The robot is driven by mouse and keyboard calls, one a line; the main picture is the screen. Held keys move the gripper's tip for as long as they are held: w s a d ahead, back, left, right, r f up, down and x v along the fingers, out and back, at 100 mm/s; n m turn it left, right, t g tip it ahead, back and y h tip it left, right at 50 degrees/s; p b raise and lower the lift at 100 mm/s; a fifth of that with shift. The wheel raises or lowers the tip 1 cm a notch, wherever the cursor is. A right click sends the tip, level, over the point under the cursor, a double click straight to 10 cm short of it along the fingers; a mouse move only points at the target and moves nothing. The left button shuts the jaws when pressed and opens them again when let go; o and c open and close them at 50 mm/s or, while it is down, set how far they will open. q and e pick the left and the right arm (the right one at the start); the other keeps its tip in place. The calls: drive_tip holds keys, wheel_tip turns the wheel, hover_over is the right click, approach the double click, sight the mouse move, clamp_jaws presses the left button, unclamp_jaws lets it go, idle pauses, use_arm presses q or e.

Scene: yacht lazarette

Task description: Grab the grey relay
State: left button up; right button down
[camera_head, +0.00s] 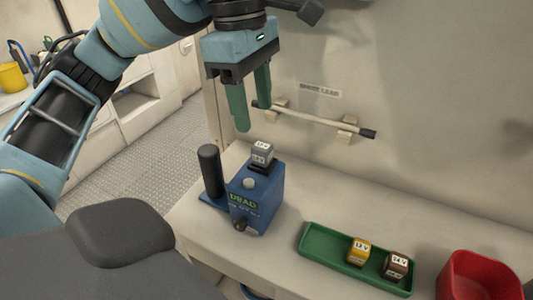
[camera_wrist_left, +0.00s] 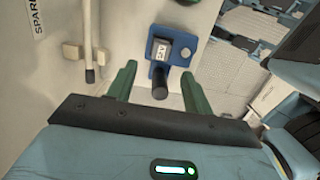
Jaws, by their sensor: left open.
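The grey relay (camera_head: 262,152) is a small cube with a white label on top. It sits on top of a blue box (camera_head: 258,203) marked "DEAD", which stands on the pale bench. My left gripper (camera_head: 252,112) is above the relay, pointing down, with its two green fingers apart and empty. In the left wrist view the relay (camera_wrist_left: 160,48) lies ahead of the gap between the spread fingers (camera_wrist_left: 158,74), and neither finger appears to touch it. My right gripper does not show.
A black upright cylinder (camera_head: 210,171) stands at the blue box's left side. A green tray (camera_head: 318,252) holds a yellow relay (camera_head: 359,251) and a brown relay (camera_head: 397,265). A red bin (camera_head: 478,278) is at the right. A wall-mounted bar (camera_head: 310,119) runs behind.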

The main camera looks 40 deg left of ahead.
sight(262, 145)
use_arm(q)
drive_tip(key=shift+w+d+f, duration=0.1)
drive_tip(key=shift+d+f, duration=0.1)
drive_tip(key=shift+f, duration=1)
drive_tip(key=shift+d+f, duration=0.25)
drive_tip(key=shift+f, duration=0.95)
drive_tip(key=shift+w+d+f, duration=0.1)
drive_tip(key=shift+d+f, duration=0.1)
drive_tip(key=shift+f, duration=1)
drive_tip(key=c, duration=1.1)
drive_tip(key=shift+o, duration=0.2)
drive_tip(key=shift+r, duration=0.1)
drive_tip(key=shift+r, duration=0.8)
wheel_tip(262, 145, up, 2)
drive_tip(key=shift+s+r, duration=0.1)
drive_tip(key=s+r+b, duration=0.1)
drive_tip(key=s, duration=1.5)
drive_tip(key=shift+d, duration=0.25)
